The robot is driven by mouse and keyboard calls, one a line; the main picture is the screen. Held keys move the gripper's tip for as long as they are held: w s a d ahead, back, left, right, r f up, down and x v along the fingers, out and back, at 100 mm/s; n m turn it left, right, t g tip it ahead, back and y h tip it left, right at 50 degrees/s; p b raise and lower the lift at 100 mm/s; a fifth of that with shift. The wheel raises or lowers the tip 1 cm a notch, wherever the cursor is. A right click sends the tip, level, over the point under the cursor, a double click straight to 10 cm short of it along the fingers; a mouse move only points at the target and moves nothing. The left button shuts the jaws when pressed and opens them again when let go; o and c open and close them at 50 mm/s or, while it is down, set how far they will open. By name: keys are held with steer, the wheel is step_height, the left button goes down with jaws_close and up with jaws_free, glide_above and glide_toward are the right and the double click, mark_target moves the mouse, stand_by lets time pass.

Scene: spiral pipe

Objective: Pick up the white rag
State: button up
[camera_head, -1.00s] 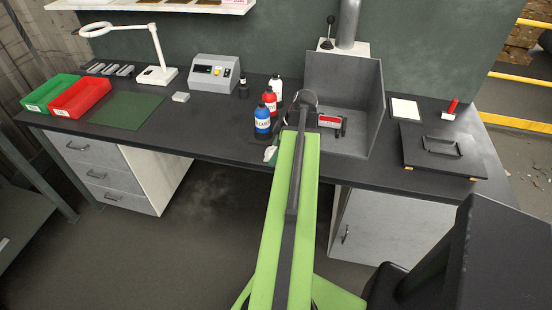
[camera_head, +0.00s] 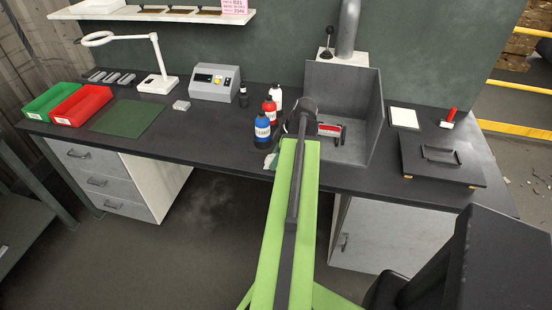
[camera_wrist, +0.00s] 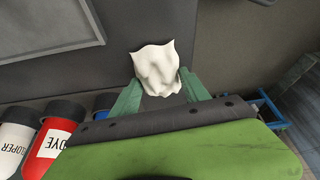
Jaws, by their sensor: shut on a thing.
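The white rag (camera_wrist: 157,66) is crumpled and shows in the wrist view between the two green fingers of my gripper (camera_wrist: 162,92). My gripper is shut on the rag, and the folds rise beyond the fingertips. In the head view only a small pale piece of the rag (camera_head: 269,161) shows beside my green arm, near the front edge of the bench. The arm hides most of the gripper there. I cannot tell whether the rag touches the bench.
Blue (camera_head: 262,131), red (camera_head: 270,112) and white (camera_head: 276,98) bottles stand close behind the rag. A grey open-fronted booth (camera_head: 362,120) with a red-handled tool (camera_head: 330,129) is right of them.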

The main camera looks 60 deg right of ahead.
mark_target(271, 156)
step_height(271, 156, up, 4)
steer(key=p, duration=0.4)
steer(key=shift+r, duration=0.25)
steer(key=s+r+p, duration=0.6)
steer(key=s, duration=0.5)
steer(key=shift+s+d, duration=0.3)
steer(key=o, duration=0.7)
steer(key=shift+c, duration=0.2)
steer(key=c, duration=0.5)
